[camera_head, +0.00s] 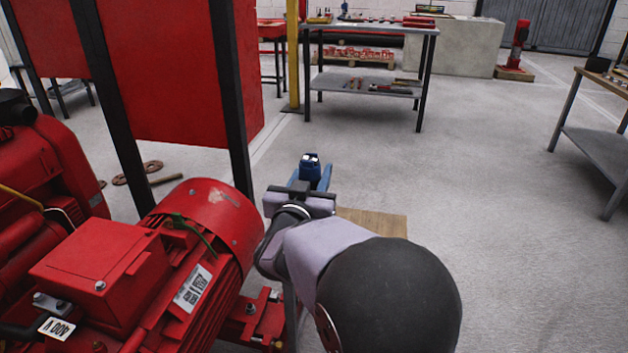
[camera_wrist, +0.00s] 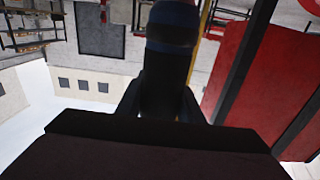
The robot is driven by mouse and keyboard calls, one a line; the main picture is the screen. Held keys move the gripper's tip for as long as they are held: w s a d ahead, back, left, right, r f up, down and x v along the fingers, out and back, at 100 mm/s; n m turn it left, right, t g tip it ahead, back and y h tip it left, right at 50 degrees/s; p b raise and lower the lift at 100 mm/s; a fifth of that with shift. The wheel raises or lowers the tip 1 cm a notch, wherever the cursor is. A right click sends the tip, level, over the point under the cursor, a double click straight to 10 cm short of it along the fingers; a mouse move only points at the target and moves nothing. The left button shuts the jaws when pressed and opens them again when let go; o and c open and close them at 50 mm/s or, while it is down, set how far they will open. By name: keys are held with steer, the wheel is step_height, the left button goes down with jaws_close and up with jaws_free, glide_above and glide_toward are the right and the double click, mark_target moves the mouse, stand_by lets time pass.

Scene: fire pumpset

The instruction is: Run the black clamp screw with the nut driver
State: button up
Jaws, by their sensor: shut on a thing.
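I cannot make out the black clamp screw in either view.
A red motor (camera_head: 150,270) fills the lower left. A red panel (camera_head: 165,70) on dark posts stands behind it. A workbench (camera_head: 370,28) with tools stands at the back, another table (camera_head: 600,130) at the right. The grey floor (camera_head: 500,230) between is open.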

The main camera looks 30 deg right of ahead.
mark_target(309, 158)
step_height(309, 158, up, 5)
steer(key=shift+f+p, duration=0.1)
steer(key=shift+p, duration=0.8)
steer(key=shift+w+a+r, duration=0.15)
steer(key=shift+r, duration=0.05)
steer(key=w+a+r+n+t+y+p, duration=0.2)
steer(key=w+a+y+p, duration=0.15)
steer(key=a, duration=0.45)
steer(key=w+a+r+n+t+y+p, duration=0.1)
steer(key=w+a+r+n+y+p, duration=0.2)
steer(key=a, duration=0.5)
steer(key=w+a+r+n+t+y+p, duration=0.1)
steer(key=w+a+r+t+p, duration=0.15)
steer(key=a+p, duration=0.4)
steer(key=s+a+r+n+y+p, duration=0.1)
steer(key=s+a+n+y+p, duration=0.1)
steer(key=a, duration=1.4)
steer(key=s+a+r+n+y+p, duration=0.1)
steer(key=a+n+y+p, duration=0.3)
steer(key=a, duration=1.1)
steer(key=r+g+y+p, duration=0.1)
steer(key=y+p, duration=0.2)
steer(key=y, duration=0.1)
steer(key=shift+s+a+r, duration=0.15)
steer(key=shift+s+a, duration=0.25)
